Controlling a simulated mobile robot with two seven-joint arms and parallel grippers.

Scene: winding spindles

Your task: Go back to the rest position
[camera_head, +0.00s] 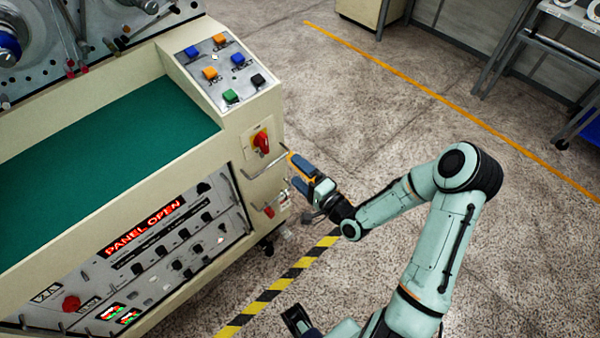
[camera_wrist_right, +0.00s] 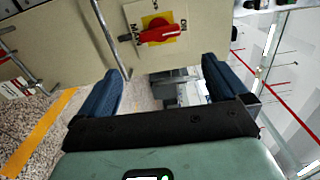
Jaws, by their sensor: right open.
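My right gripper (camera_head: 301,176) is open and empty in the head view, beside the right end of the cream machine (camera_head: 165,75). Its two blue fingers also show spread apart in the wrist view (camera_wrist_right: 163,88), with nothing between them. The red rotary switch on a yellow plate (camera_head: 261,141) is just up and left of the fingers; it shows ahead of them in the wrist view (camera_wrist_right: 158,31), apart from them. A dark piece with some blue at the bottom edge of the head view seems to be part of my left gripper; its jaws cannot be made out.
Metal handles (camera_head: 265,165) stick out of the machine's end close to my right gripper. A button panel (camera_head: 222,68) tops that corner, and a lit "PANEL OPEN" sign (camera_head: 142,227) is on the front. Speckled floor on the right is clear up to a metal rack (camera_head: 545,45).

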